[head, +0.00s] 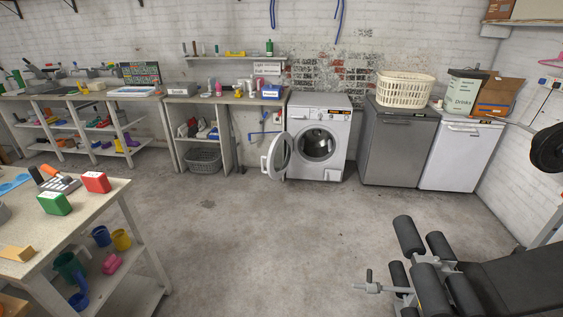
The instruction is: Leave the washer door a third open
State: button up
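A white front-loading washer (334,112) stands against the back wall, right of the workbench. Its round door (277,156) is hinged on the left and stands wide open, swung out toward the left and front. The dark drum opening (317,145) is uncovered. My gripper is not in view, and none of my arm shows.
A grey appliance (398,150) and a white one (455,158) stand right of the washer. A workbench (225,98) is at its left. A table (100,205) fills the left front and black gym equipment (440,270) the right front. The concrete floor between is clear.

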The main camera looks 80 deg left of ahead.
aim_at(280, 153)
jog(key=u, duration=3.5)
jog(key=i, duration=5.3)
jog(key=z, duration=1.1)
jog(key=k, duration=0.1)
jog(key=z, duration=0.5)
